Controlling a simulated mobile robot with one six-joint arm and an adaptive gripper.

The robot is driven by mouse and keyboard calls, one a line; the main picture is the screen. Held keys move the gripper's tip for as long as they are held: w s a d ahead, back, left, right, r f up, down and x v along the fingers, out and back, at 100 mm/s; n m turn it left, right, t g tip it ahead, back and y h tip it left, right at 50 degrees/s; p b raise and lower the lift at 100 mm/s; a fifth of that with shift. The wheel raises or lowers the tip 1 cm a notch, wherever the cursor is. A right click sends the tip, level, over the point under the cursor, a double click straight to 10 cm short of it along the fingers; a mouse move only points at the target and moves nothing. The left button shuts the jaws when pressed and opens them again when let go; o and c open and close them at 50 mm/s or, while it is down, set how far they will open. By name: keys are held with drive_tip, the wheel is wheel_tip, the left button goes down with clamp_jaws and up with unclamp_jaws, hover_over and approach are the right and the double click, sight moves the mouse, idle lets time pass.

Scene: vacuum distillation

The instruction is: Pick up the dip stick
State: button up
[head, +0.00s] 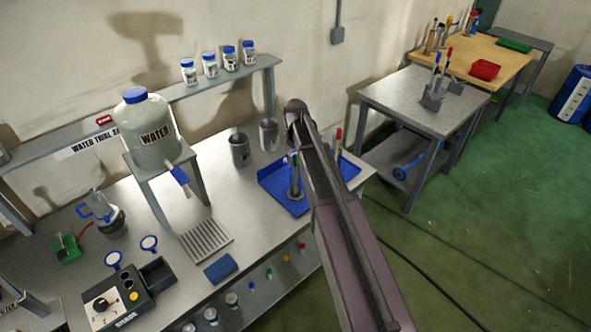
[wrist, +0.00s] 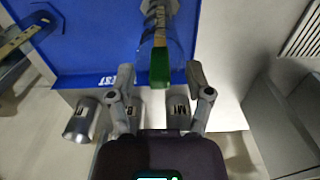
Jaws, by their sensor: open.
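In the wrist view a stick with a green end (wrist: 160,68) and a tan and grey shaft points toward my gripper (wrist: 160,78). It may be the dip stick; no label shows on it. My gripper is open, with one finger on each side of the green end; I cannot tell whether they touch it. The stick's far end meets a grey holder (wrist: 158,8) over the blue tray (wrist: 90,35). In the head view the blue tray (head: 272,180) sits at the bench's right end with upright sticks (head: 295,172), partly hidden by my arm, which also hides the gripper.
Metal cups (head: 239,150) stand just behind the tray and show close to my fingers in the wrist view (wrist: 82,120). A water jug (head: 153,125) on a stand is farther left. A grey side table (head: 400,95) stands to the right, with green floor between.

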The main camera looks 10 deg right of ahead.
clamp_jaws()
drive_tip(key=shift+r, duration=0.2)
idle(0.3)
wheel_tip(320, 180, up, 18)
drive_tip(key=p, duration=1.8)
drive_tip(key=shift+f, duration=0.2)
drive_tip(key=shift+s+f, duration=0.1)
drive_tip(key=shift+f, duration=0.05)
